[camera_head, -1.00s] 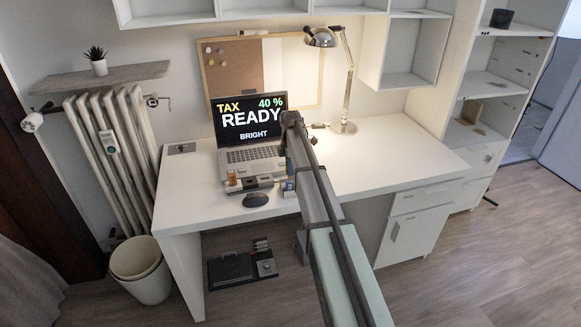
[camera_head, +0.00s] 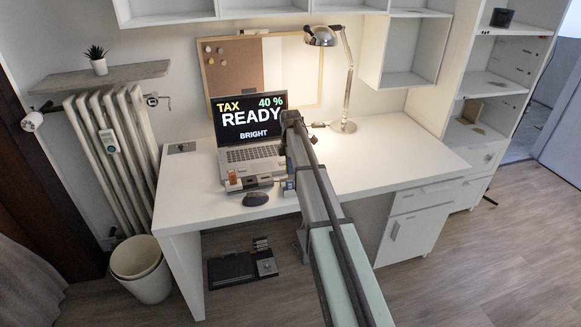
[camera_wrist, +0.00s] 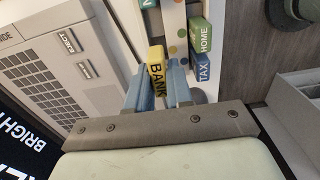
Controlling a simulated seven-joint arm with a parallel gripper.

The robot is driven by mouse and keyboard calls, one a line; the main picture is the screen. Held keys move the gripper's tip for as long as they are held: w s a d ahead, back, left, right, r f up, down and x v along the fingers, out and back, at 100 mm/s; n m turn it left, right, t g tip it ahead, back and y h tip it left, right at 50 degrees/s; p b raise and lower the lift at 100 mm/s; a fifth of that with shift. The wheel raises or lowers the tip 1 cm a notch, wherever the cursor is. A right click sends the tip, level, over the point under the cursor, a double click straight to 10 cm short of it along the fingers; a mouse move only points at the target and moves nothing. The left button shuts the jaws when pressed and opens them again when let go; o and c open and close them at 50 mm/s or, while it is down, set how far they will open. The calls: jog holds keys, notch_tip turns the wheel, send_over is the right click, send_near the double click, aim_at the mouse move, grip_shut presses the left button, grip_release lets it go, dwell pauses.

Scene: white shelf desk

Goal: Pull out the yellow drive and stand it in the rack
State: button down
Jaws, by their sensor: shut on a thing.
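The yellow drive (camera_wrist: 156,68), marked BANK, is between the two blue fingers of my gripper (camera_wrist: 160,90) in the wrist view. My gripper is shut on it. A blue drive marked TAX (camera_wrist: 203,69) and a green drive marked HOME (camera_wrist: 201,37) stand just right of the fingers, by a white strip with coloured dots (camera_wrist: 175,30). A teal drive (camera_wrist: 150,14) shows partly at the top edge. I cannot tell which part is the rack. In the head view my arm hides the gripper and yellow drive.
The laptop (camera_head: 250,130) shows TAX, READY, 40 % and BRIGHT. A dark mouse (camera_head: 255,199) lies near the desk's front edge. A lamp (camera_head: 345,100) stands behind; the right desktop (camera_head: 400,150) is clear.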

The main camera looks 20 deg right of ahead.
jog(key=shift+f, duration=1.8)
jog(key=c, duration=0.9)
grip_release()
jog(key=shift+c, duration=0.2)
notch_tip(320, 180, up, 14)
jog(key=shift+f, duration=0.1)
